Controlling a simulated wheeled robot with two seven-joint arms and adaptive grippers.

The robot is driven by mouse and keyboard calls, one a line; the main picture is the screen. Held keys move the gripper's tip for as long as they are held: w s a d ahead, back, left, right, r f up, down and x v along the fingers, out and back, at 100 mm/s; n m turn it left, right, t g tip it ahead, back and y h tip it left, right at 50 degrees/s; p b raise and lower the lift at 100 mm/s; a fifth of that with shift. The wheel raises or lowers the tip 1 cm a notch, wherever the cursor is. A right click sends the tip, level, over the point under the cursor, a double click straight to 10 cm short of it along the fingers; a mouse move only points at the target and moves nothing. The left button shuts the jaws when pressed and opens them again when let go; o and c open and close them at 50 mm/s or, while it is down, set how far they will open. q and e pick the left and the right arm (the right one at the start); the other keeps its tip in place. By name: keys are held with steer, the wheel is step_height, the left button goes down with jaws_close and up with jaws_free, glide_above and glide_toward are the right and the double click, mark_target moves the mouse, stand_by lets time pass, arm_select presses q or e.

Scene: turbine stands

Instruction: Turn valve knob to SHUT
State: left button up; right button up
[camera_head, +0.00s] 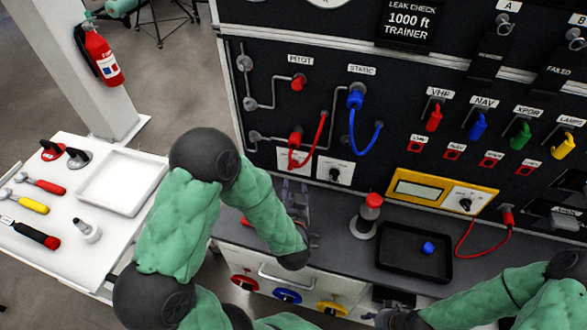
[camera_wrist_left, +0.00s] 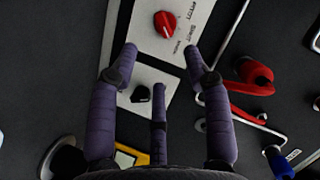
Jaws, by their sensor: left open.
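The left wrist view shows a red valve knob (camera_wrist_left: 165,22) on a white plate with small printed labels, partly cut by the top edge. The lettering is too small to read surely. A black knob (camera_wrist_left: 141,94) sits on another white plate, partly behind my fingers. My left gripper (camera_wrist_left: 161,52) is open and empty, its fingertips apart and short of the red knob. In the head view my left gripper (camera_head: 296,190) is below the white plates (camera_head: 341,171) at the panel's bottom. My right gripper (camera_head: 385,318) barely shows at the bottom edge.
Red hose (camera_head: 321,135) and blue hose (camera_head: 352,125) hang close to the plates. A red-capped bottle (camera_head: 370,208) and a black tray (camera_head: 389,259) stand on the ledge. A tool cart (camera_head: 110,222) is at left.

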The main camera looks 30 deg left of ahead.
mark_target(293, 166)
arm_select(q)
steer(key=b+x, duration=0.3)
steer(key=x, duration=0.7)
steer(key=shift+w, duration=0.35)
steer(key=shift+a, duration=0.15)
jaws_close()
